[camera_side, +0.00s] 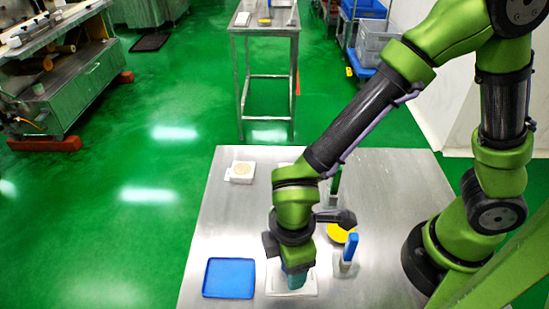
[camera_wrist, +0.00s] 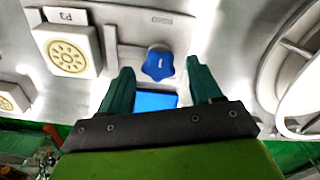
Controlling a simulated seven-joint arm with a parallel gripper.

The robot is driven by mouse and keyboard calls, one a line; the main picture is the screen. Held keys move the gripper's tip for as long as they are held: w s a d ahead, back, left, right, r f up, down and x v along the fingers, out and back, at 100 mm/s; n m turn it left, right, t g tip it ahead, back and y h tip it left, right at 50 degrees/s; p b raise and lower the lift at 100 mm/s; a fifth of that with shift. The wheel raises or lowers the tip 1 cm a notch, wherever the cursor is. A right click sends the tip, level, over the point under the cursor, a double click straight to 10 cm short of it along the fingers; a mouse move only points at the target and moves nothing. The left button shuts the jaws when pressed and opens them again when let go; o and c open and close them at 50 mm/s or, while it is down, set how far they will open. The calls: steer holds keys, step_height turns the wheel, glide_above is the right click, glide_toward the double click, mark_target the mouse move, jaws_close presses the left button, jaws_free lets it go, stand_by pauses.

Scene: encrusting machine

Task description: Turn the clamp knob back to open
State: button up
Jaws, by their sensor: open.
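The clamp knob (camera_wrist: 158,65) is a blue star-shaped knob with a short white mark on its face. In the wrist view it shows between and just beyond the fingertips of my gripper (camera_wrist: 159,73). The green fingers are spread, one on each side, with no clear contact; I cannot tell how far they are from it in depth. In the side view my gripper (camera_side: 294,279) points down over a white plate (camera_side: 305,290) near the table's front, and the knob is hidden there.
A blue tray (camera_side: 229,279) lies left of my gripper. A blue-topped upright piece (camera_side: 349,250) and a yellow disc (camera_side: 341,233) stand close on its right. A white block with a round cream face (camera_side: 241,172) sits at the back left. The table's left middle is bare.

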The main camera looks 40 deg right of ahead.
step_height(320, 180, up, 17)
stand_by(0.4)
